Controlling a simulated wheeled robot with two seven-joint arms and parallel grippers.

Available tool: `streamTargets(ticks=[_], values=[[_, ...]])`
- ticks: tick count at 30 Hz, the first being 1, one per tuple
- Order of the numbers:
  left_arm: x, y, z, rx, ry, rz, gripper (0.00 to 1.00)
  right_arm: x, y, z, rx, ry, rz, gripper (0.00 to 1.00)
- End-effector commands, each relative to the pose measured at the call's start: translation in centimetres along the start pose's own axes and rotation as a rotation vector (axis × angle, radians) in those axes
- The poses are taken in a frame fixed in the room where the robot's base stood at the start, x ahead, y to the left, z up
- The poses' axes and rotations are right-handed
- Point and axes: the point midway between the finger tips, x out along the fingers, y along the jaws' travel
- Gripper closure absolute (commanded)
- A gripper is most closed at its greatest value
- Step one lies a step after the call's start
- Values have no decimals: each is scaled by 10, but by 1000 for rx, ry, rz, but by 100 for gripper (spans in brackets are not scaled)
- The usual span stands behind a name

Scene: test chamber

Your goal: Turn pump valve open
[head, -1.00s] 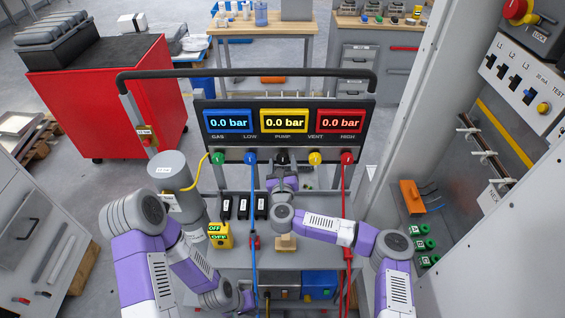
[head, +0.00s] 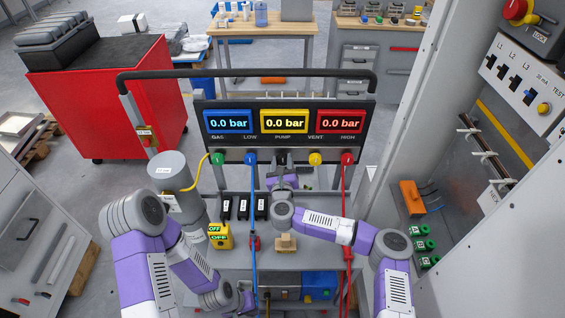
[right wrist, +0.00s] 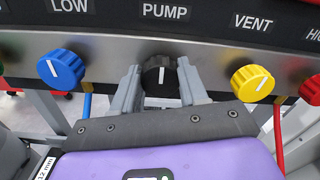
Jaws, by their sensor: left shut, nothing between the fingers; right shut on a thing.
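The pump valve is a black knob (right wrist: 160,76) under the PUMP label on the panel. Its white pointer line stands roughly upright in the right wrist view. My right gripper (right wrist: 157,88) has one finger on each side of the knob and is shut on it. In the head view the right gripper (head: 283,168) reaches up to the panel and largely covers the knob. My left gripper (head: 242,300) is low by the cart's lower shelf, shut and empty, partly hidden by its own arm.
A blue knob (right wrist: 61,70) and a yellow knob (right wrist: 252,83) flank the black one. Blue (head: 254,215) and red (head: 346,215) hoses hang from the panel. All three displays, such as the yellow one (head: 284,121), read 0.0 bar. A yellow OFF/OPEN block (head: 221,240) sits on the cart.

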Motion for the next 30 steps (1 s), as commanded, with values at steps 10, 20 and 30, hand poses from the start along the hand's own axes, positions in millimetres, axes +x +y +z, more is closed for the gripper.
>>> streamTargets(ticks=[10, 20, 30], values=[[-3, 1, 0, 0, 0, 0, 100, 0, 1, 1, -168, -2, -1, 87], [-5, 2, 0, 0, 0, 0, 100, 0, 2, 1, -472, -3, -2, 87], [-3, 1, 0, 0, 0, 0, 100, 0, 3, 0, -796, -3, -1, 87]])
